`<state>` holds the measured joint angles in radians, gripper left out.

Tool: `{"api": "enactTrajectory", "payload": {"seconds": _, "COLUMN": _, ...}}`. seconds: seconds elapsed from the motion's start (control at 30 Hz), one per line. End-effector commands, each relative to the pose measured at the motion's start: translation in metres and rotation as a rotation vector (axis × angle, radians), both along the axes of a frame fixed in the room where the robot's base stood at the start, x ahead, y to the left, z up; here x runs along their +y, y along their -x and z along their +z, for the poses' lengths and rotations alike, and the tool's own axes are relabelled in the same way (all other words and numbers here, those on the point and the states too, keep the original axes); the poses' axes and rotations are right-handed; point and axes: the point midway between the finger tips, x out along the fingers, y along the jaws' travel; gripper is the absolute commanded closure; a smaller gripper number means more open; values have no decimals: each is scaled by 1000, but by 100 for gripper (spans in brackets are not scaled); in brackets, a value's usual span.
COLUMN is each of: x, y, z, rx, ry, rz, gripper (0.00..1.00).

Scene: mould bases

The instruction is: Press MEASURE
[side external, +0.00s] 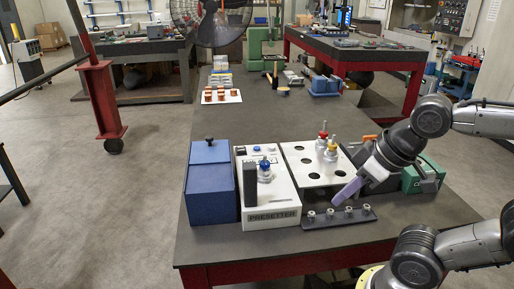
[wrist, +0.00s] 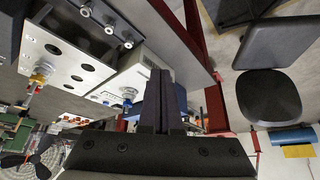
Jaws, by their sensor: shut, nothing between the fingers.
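The presetter (side external: 270,208) is a white box with a dark upright column (side external: 250,184) and "PRESETTER" on its front. A holder with a blue top (side external: 265,168) stands on it. Small dark and blue marks (side external: 256,148) show at its back, but I cannot read which is MEASURE. My gripper (side external: 338,203) is shut and empty, its fingers slanting down-left above the rack of small round pieces, right of the presetter. In the wrist view my gripper (wrist: 158,72) has its fingers together, with the white presetter (wrist: 127,78) just left of them.
A blue box (side external: 210,185) with a dark knob stands left of the presetter. A white holed plate (side external: 308,177) with red and yellow holders is to its right. The dark rack (side external: 345,222) lies in front of that plate. A green box (side external: 412,180) sits at the right.

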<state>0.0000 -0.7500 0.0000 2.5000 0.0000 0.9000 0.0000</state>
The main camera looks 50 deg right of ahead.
Motion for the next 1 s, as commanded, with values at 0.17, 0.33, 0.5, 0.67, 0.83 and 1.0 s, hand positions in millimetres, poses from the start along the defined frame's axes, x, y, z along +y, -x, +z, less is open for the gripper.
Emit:
{"api": "enactTrajectory", "payload": {"seconds": 0.17, "x": 0, "y": 0, "z": 0, "rx": 0, "ry": 0, "rz": 0, "gripper": 100}}
{"api": "enactTrajectory", "payload": {"seconds": 0.33, "x": 3, "y": -10, "z": 9, "rx": -49, "ry": -27, "rz": -18, "gripper": 100}}
{"api": "enactTrajectory", "payload": {"seconds": 0.5, "x": 12, "y": -47, "z": 47, "rx": -168, "ry": -106, "rz": -61, "gripper": 100}}
{"api": "enactTrajectory", "payload": {"seconds": 0.67, "x": 11, "y": -106, "z": 88, "rx": -264, "ry": -207, "rz": -155, "gripper": 100}}
{"api": "enactTrajectory", "payload": {"seconds": 0.83, "x": -6, "y": -176, "z": 115, "rx": -337, "ry": -301, "rz": -280, "gripper": 100}}
{"api": "enactTrajectory", "payload": {"seconds": 1.0, "x": -41, "y": -244, "z": 123, "rx": -390, "ry": -376, "rz": -417, "gripper": 100}}
